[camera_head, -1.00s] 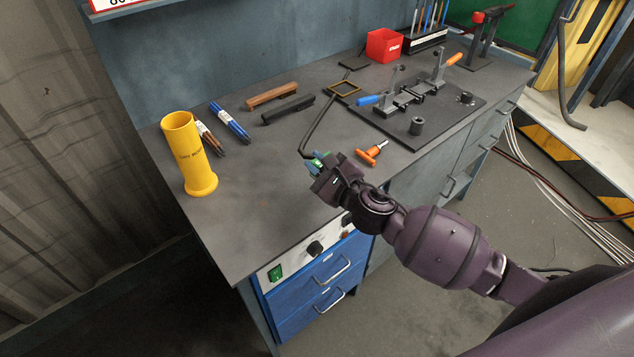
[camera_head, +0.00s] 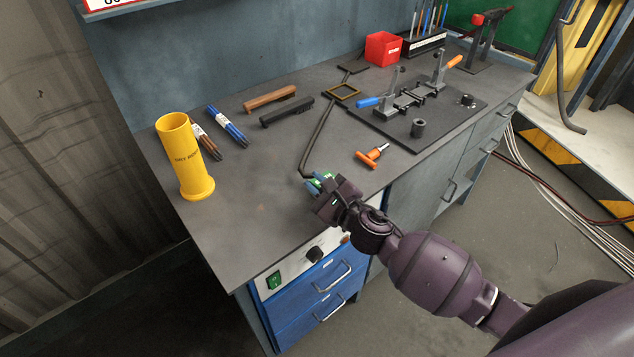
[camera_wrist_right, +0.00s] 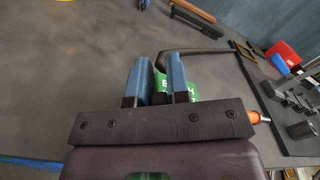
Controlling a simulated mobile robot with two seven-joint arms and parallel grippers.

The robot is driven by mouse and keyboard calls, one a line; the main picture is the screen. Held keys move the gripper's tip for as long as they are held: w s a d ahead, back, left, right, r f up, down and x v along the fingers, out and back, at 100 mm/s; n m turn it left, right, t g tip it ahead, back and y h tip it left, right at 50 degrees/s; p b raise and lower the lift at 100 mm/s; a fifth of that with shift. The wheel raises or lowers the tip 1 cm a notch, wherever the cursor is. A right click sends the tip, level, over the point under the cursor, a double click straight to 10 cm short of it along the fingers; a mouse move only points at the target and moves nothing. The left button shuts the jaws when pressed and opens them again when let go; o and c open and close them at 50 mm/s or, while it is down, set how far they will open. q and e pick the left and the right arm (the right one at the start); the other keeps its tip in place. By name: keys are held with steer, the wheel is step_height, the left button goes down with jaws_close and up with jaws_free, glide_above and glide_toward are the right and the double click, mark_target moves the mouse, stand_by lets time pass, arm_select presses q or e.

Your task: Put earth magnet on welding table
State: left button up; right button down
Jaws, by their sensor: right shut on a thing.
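The earth magnet (camera_head: 328,176) is a small green block at the end of a dark cable (camera_head: 318,140). My right gripper (camera_head: 314,188) is shut on it near the front edge of the table, and its fingers hide part of it. In the right wrist view, green with white lettering (camera_wrist_right: 186,92) shows beside and between my blue fingers (camera_wrist_right: 157,75). The grey welding table (camera_head: 250,190) lies below; I cannot tell whether the magnet touches it. My left gripper is not in view.
A yellow tube (camera_head: 183,155) stands at the left. Rod bundles (camera_head: 228,126) and two brushes (camera_head: 270,99) lie behind. An orange-handled tool (camera_head: 371,156) lies right of my gripper, with a clamp fixture (camera_head: 408,101) beyond. The tabletop between tube and gripper is clear.

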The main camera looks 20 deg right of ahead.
steer(key=c, duration=1.1)
jaws_free()
steer(key=shift+r, duration=0.15)
steer(key=v, duration=1.2)
steer(key=s+d+f+n+g+h, duration=0.2)
steer(key=s+f+n, duration=0.5)
steer(key=n, duration=0.6)
steer(key=s+d+f+n+g+h, duration=0.3)
steer(key=s+f+n, duration=0.4)
steer(key=f+n, duration=0.3)
steer(key=shift+s+d+f+n+g+h, duration=0.35)
steer(key=shift+n+h, duration=0.35)
steer(key=shift+n, duration=0.7)
